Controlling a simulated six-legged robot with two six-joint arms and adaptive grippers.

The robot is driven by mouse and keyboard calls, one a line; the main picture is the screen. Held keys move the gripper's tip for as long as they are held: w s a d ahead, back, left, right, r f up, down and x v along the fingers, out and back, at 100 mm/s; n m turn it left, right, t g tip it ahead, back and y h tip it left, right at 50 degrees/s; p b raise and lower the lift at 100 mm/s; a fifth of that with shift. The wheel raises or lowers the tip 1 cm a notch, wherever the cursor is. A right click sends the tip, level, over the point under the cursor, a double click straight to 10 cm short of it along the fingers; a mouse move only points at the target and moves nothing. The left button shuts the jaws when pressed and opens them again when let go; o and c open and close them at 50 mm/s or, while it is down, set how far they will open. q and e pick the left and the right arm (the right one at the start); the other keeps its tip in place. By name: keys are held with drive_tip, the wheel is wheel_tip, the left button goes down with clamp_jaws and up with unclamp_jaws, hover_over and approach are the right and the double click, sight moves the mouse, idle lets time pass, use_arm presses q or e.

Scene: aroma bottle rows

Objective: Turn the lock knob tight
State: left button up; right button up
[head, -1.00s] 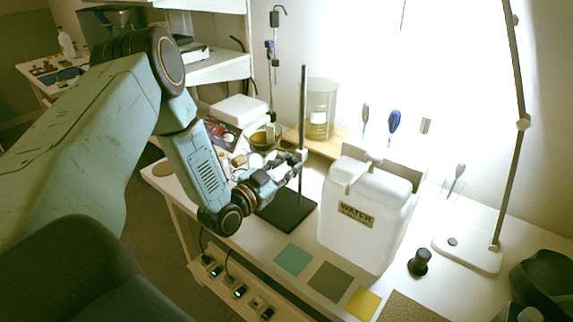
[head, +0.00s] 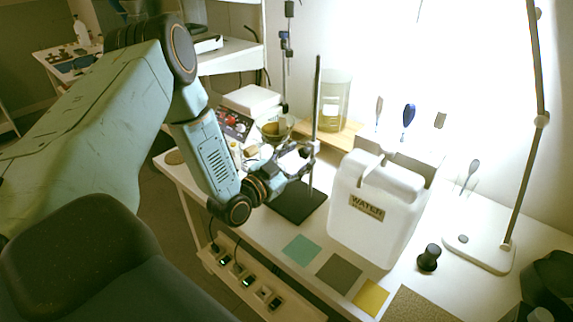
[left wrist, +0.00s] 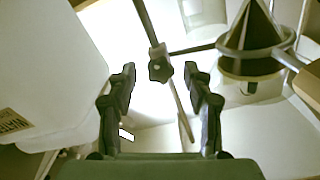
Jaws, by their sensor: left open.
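The lock knob (left wrist: 159,71) is a small dark knob on the clamp on the stand's rod, seen in the left wrist view. My left gripper (left wrist: 160,78) is open, with one finger on either side of the knob in the picture. I see no clear contact. In the head view my left gripper (head: 304,156) is beside the upright rod (head: 317,95) of the stand, above its black base (head: 298,205), and hides the knob. A ring (left wrist: 256,60) holding a dark cone sits on an arm right of the clamp. My right gripper is not in view.
A white water container (head: 375,215) stands close right of the stand. Behind are a glass beaker (head: 335,90) on a wooden board and a white-topped device (head: 250,98). Coloured squares lie at the front edge. A black knobbed object (head: 429,258) and lamp base (head: 480,254) are right.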

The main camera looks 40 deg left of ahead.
use_arm(q)
drive_tip(key=s, duration=1.1)
drive_tip(key=shift+s+a, duration=0.25)
drive_tip(key=shift+a, duration=0.2)
